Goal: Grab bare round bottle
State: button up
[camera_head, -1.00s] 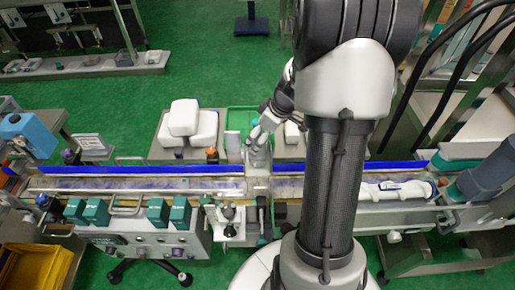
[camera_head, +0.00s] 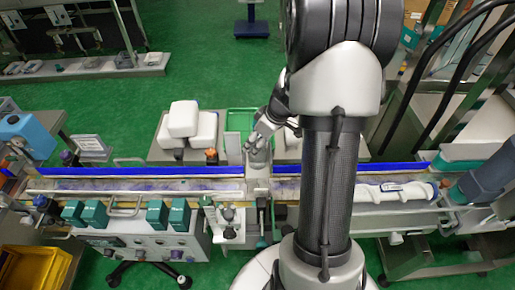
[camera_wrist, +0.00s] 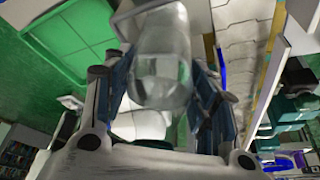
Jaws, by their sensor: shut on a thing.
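A clear, bare round bottle (camera_wrist: 163,45) stands out between the two blue-padded fingers of my gripper (camera_wrist: 165,85) in the wrist view. The gripper is shut on it, and the fingers sit on either side of its body. In the head view my gripper (camera_head: 258,145) is at the back edge of the conveyor, near the middle of the line. The bottle shows there only as a small greyish shape, partly hidden by the fingers.
A conveyor with a blue rail (camera_head: 130,171) runs across the view. Behind it are white jugs (camera_head: 184,119) and a green tray (camera_head: 238,121). The applicator machine (camera_head: 150,235) is in front, and a white object (camera_head: 395,191) lies on the line at right.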

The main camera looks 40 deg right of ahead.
jog(key=c, duration=0.6)
jog(key=shift+r, duration=0.1)
